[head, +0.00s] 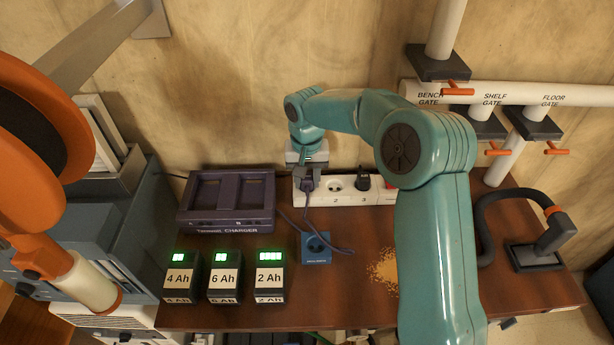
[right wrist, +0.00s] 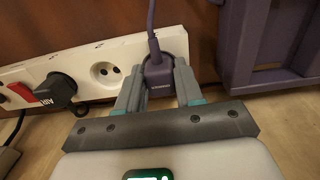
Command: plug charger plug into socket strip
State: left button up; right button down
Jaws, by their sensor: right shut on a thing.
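The white socket strip (head: 347,198) lies along the back of the bench against the wall; it also shows in the right wrist view (right wrist: 88,55). My right gripper (head: 307,180) is shut on the purple charger plug (right wrist: 158,76) at the strip's left-end socket. The plug's purple cord runs to the charger (head: 226,205). In the right wrist view the plug sits in front of that socket's dark round rim. I cannot tell whether its pins are in. The socket marked 2 (head: 335,184) is empty, and a black plug (head: 363,180) fills the one marked 3. My left gripper is out of view.
Three batteries (head: 225,280) with green displays stand at the front left. A blue socket box (head: 316,248) sits at mid-bench, with the cord beside it. Sawdust (head: 384,268) lies right of it. A hose with a nozzle (head: 541,246) stands at the right.

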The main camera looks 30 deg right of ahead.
aim_at(307, 178)
jog(key=shift+s+f, duration=0.1)
jog(key=shift+f, duration=0.15)
jog(key=shift+r, duration=0.1)
dwell(0.4)
jog(key=shift+c, duration=0.8)
grip_release()
jog(key=shift+r, duration=0.1)
jog(key=shift+r+p, duration=2.75)
jog(key=shift+r, duration=0.75)
